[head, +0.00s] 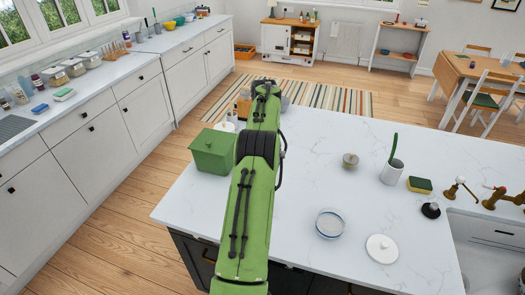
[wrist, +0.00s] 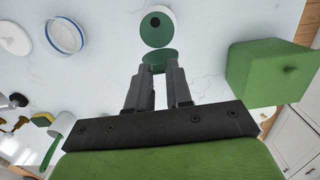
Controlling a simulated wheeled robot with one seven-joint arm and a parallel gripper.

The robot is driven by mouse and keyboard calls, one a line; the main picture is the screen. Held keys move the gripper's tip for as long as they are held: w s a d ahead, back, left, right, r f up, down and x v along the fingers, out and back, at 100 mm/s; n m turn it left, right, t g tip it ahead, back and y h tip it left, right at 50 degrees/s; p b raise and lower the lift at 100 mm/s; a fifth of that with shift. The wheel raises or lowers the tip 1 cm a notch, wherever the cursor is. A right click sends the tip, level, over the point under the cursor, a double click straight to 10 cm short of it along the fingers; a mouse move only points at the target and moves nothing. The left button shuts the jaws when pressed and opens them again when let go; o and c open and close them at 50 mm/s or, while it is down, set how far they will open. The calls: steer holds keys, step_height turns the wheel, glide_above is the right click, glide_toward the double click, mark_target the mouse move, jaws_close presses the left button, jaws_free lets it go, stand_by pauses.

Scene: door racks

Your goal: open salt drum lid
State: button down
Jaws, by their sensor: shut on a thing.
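The salt drum (wrist: 157,14) appears in the wrist view as a round teal-green top with a pale rim and a dark round spot in its middle. A darker green disc, which looks like its lid (wrist: 159,56), lies right beside it, at my fingertips. My gripper (wrist: 159,68) is shut on this disc's near edge, with a narrow gap between the fingers. I cannot tell whether the disc is joined to the drum. In the head view my green arm hides the drum and the gripper.
A green lidded box (head: 212,152) stands close by, left of my arm. To the right on the white counter (head: 300,150) are a blue-rimmed bowl (head: 330,223), a white round lid (head: 382,249), a small jar (head: 350,160) and a white cup (head: 393,173). Counter between is clear.

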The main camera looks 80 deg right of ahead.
steer(key=shift+a+f, duration=0.1)
steer(key=shift+f, duration=0.2)
